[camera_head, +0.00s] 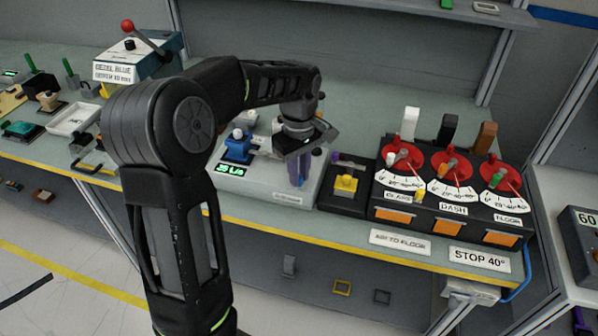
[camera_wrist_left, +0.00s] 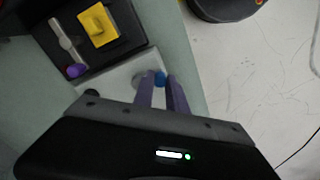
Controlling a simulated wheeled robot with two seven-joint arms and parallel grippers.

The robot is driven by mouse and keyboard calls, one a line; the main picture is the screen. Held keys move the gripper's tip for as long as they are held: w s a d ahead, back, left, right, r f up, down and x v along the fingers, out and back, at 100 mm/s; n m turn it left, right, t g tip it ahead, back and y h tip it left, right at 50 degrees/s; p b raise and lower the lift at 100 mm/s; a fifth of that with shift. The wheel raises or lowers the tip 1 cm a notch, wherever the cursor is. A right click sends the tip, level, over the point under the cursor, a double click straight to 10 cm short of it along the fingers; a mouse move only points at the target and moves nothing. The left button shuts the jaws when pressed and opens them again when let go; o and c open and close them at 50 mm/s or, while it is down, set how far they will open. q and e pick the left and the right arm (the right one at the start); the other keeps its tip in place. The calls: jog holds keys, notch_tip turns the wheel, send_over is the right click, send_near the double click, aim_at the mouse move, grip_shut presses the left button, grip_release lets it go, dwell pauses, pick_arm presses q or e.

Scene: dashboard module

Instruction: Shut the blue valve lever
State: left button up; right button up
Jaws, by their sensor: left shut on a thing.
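A blue valve body (camera_head: 238,148) stands on a pale module (camera_head: 262,185) with a green-lit display (camera_head: 228,170). My left gripper (camera_head: 299,178) reaches down from above at the right end of this module, with its purple fingers pointing down. In the left wrist view, the blue tip of the lever (camera_wrist_left: 160,78) shows at the fingertips of the left gripper (camera_wrist_left: 161,85), and the fingers are shut on it. The rest of the lever is hidden by the gripper and arm. The right gripper is not in view.
A black module with a yellow block (camera_head: 345,185) and a purple-knobbed lever (camera_wrist_left: 75,70) stands close to the right of the gripper. Further right is a panel with red dials (camera_head: 452,165). The bench front edge (camera_head: 300,232) is close in front.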

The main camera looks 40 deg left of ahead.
pick_arm(q)
jog(key=shift+a, duration=0.1)
grip_shut()
jog(key=m, duration=0.2)
jog(key=a+m, duration=0.1)
jog(key=m, duration=0.1)
jog(key=shift+s+a, duration=0.1)
jog(key=shift+a, duration=0.1)
jog(key=m, duration=0.2)
jog(key=a+m, duration=0.2)
jog(key=m, duration=0.1)
jog(key=shift+w+m, duration=0.3)
jog(key=m, duration=0.1)
jog(key=a+m, duration=0.1)
jog(key=m, duration=0.1)
jog(key=shift+w+m, duration=0.3)
jog(key=shift+w, duration=0.1)
jog(key=m, duration=0.1)
jog(key=w+m, duration=0.1)
jog(key=m, duration=0.1)
jog(key=m+p, duration=0.1)
jog(key=shift+w+a+m, duration=0.25)
jog(key=shift+a+m, duration=0.15)
jog(key=o, duration=0.8)
grip_release()
jog(key=shift+o, duration=0.2)
